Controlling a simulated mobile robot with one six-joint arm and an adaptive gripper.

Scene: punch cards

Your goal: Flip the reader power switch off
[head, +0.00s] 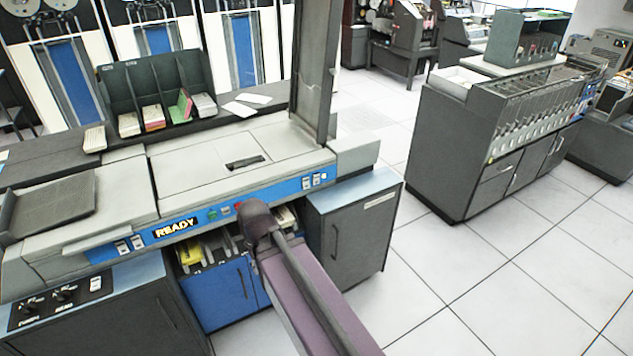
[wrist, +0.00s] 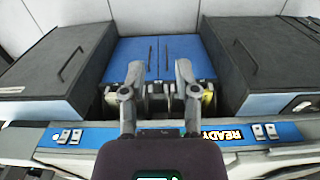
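The reader's blue control strip (head: 262,200) runs along the front of a grey machine, with a lit READY sign (head: 175,228). A green button (head: 212,214) is near the middle. I cannot read which switch is the power switch or its position. My gripper (wrist: 158,78) is open and empty over the strip's middle; its fingers are hidden in the head view.
A side panel with two black knobs and a white switch (head: 95,283) is at lower left. Blue doors (head: 215,295) and a grey cabinet (head: 355,235) stand below the strip. A card rack (head: 150,85) is behind. Open tiled floor (head: 450,270) lies to the right.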

